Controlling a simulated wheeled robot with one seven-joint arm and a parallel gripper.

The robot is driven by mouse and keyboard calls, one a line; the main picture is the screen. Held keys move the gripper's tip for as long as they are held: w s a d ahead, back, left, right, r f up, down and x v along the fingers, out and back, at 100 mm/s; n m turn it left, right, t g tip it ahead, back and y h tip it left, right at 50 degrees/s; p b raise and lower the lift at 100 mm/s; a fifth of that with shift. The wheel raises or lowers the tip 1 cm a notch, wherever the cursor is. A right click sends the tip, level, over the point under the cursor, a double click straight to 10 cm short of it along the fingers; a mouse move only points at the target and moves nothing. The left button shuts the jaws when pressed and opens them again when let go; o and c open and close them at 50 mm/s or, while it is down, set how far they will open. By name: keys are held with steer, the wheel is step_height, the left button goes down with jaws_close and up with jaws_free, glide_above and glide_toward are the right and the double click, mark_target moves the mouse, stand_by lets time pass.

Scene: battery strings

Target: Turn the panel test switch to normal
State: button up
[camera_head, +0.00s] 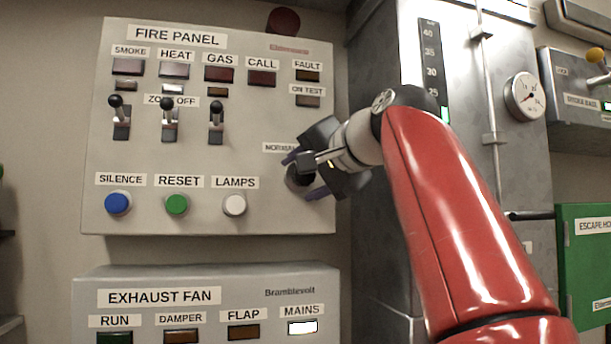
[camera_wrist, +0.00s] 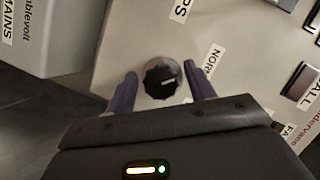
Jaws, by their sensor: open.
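The panel test switch is a round black knob (camera_wrist: 163,79) with a short white mark, set on the fire panel (camera_head: 265,222). In the wrist view the mark points right, roughly toward the side of the partly seen NORMAL label (camera_wrist: 210,62); I cannot tell if it lines up exactly. My gripper (camera_wrist: 159,75) is open, with one purple finger on each side of the knob and a visible gap to each. In the head view my gripper (camera_head: 303,175) covers most of the knob and part of the NORMAL label (camera_head: 277,147).
Three toggle switches (camera_head: 168,122) stand left of my gripper. Blue, green and white buttons (camera_head: 234,205) sit along the panel's bottom. The ON TEST lamp (camera_head: 308,101) looks dark. The exhaust fan box (camera_head: 205,280) is below. A grey cabinet (camera_head: 375,230) stands to the right.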

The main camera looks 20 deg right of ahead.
steer(key=shift+s, duration=0.1)
steer(key=v, duration=0.7)
steer(key=shift+s, duration=0.3)
steer(key=shift+d, duration=0.1)
step_height(320, 180, down, 22)
steer(key=s+n+g+h, duration=0.2)
steer(key=g, duration=0.2)
steer(key=s+f+n+g+h, duration=0.1)
steer(key=s+f, duration=0.3)
steer(key=f, duration=0.6)
steer(key=s+a+f+n+g+h, duration=0.1)
steer(key=s+f+n+g, duration=0.1)
steer(key=f, duration=0.9)
steer(key=s+a+f+n+g+h, duration=0.1)
steer(key=s+f+n+g, duration=0.1)
steer(key=s+f, duration=0.4)
step_height(320, 180, down, 4)
steer(key=shift+s+a+f+n, duration=0.2)
steer(key=shift+s+f+n, duration=0.05)
steer(key=shift+s+n, duration=0.15)
